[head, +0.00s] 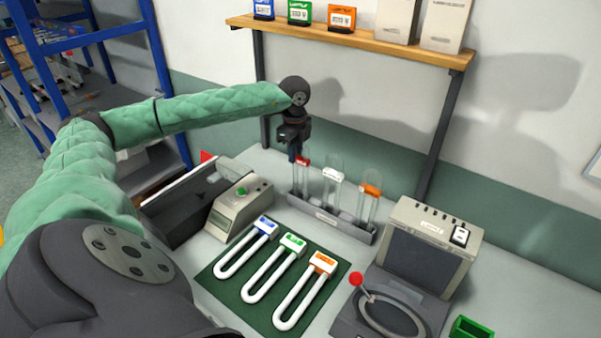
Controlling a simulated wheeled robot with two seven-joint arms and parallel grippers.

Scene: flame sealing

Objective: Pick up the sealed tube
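A grey rack (330,219) at the back of the bench holds three clear upright tubes: one with a red band (303,162), one with a white band (333,175) and one with an orange band (371,190). I cannot tell which of them is sealed. My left gripper (292,153) points down at the rack's left end, close to the red-banded tube and apparently behind or beside it. Its fingers are small and dark, so I cannot tell whether they are open or touch the tube. My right gripper is not in view.
A green mat (216,281) carries three U-shaped white pieces with blue, green and orange tags. A grey box with a green button (241,191) stands left, a machine with a red-knobbed lever (356,279) right. A green bin (470,328) is at lower right. A wooden shelf (390,45) hangs above.

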